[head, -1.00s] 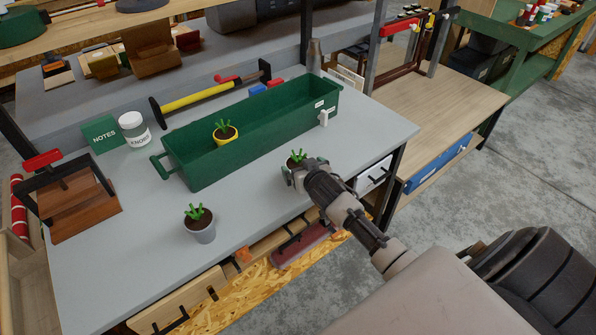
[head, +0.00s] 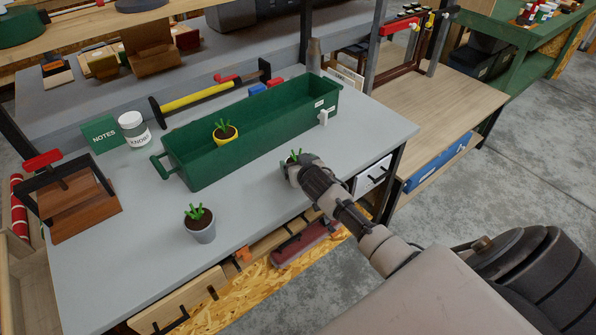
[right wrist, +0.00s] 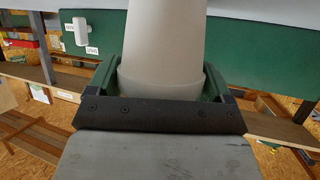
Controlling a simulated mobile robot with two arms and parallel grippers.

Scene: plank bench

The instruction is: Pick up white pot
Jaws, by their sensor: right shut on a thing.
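My right gripper (head: 296,174) is at the front right of the grey bench top. It is shut on a pale white pot (right wrist: 163,45), which fills the middle of the right wrist view between the two green fingers. In the head view my gripper hides most of this pot, and its small green plant (head: 294,156) shows above. I cannot tell whether the pot touches the bench. A second pale pot (head: 201,234) with a plant stands upright at the bench's front left. My left gripper is not in view.
A long green bin (head: 205,165) lies behind the gripper, with a yellow potted plant (head: 226,138) in it. The bench between the pots is clear.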

